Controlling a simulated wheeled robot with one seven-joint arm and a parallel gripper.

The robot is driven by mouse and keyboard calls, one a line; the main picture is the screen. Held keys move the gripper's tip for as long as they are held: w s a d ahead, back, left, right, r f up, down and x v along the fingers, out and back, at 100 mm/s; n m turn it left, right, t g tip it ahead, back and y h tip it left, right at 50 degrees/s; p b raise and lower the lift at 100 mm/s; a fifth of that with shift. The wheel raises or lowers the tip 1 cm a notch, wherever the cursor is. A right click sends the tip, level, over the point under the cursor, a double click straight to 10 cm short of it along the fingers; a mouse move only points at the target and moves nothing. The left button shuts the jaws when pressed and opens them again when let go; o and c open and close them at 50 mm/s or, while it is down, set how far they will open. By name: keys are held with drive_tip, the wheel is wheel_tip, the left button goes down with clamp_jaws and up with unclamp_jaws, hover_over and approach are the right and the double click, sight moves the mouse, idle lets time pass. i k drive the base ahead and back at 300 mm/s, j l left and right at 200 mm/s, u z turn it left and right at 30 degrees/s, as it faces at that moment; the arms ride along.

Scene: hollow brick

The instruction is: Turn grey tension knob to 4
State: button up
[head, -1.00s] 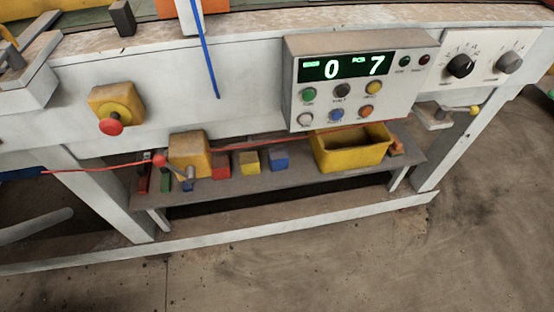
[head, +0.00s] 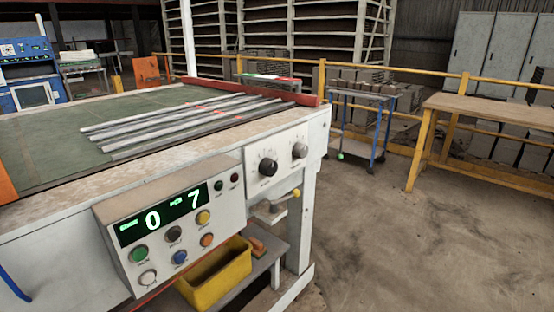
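The grey tension knob (head: 299,151) is on the white dial plate (head: 277,158) at the right end of the machine's front. A black knob (head: 268,167) sits to its left on the same plate. The scale marks and the grey knob's pointer are too small to read. The control box (head: 165,222) left of the plate shows a green display (head: 163,214) with 0 and 7, above several coloured buttons. My gripper is not in view.
A yellow bin (head: 218,278) sits on the shelf below the control box. A yellow-tipped lever (head: 295,193) juts out under the dial plate. Open concrete floor (head: 370,240) lies to the right, with a blue trolley (head: 362,125) and a wooden table (head: 490,112) behind.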

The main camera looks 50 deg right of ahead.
sight(300, 150)
drive_tip(key=l+z, duration=0.4)
drive_tip(key=i+l+z, duration=0.15)
drive_tip(key=z, duration=0.2)
drive_tip(key=i+l+z, duration=0.15)
drive_tip(key=l+z, duration=0.25)
